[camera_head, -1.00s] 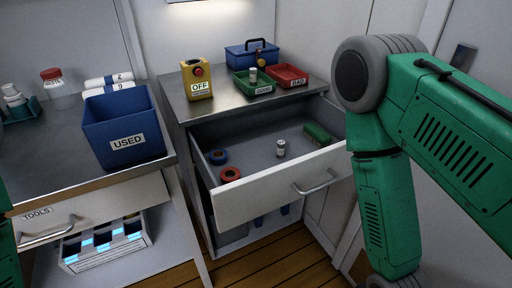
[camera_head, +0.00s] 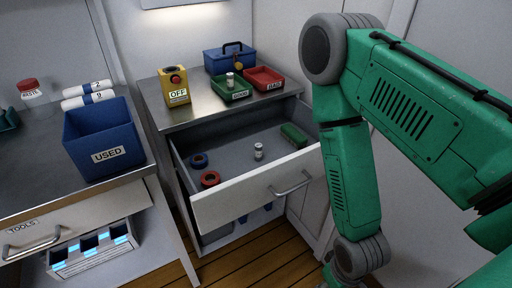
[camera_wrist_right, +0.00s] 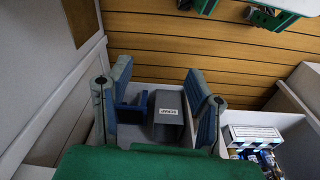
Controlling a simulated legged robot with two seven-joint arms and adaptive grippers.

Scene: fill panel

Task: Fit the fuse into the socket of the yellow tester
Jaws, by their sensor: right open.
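The yellow tester (camera_head: 174,87) stands on the metal counter, with a red button and an "OFF" label; I cannot make out its socket. A small pale cylinder (camera_head: 258,151), which looks like a fuse, stands in the open drawer. A similar cylinder (camera_head: 230,80) stands in the green "GOOD" tray. My right arm hangs in front of the cabinet's right side, and its gripper is mostly below the head view. In the right wrist view the right gripper (camera_wrist_right: 157,68) is open and empty, its fingers spread. My left gripper is not in view.
The open drawer (camera_head: 250,200) juts out below the counter, holding red and blue rings and a green block. The red "BAD" tray (camera_head: 264,78) and blue toolbox (camera_head: 228,58) stand behind. A blue "USED" bin (camera_head: 104,140) is at left. The wrist view shows a grey labelled bin (camera_wrist_right: 168,108).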

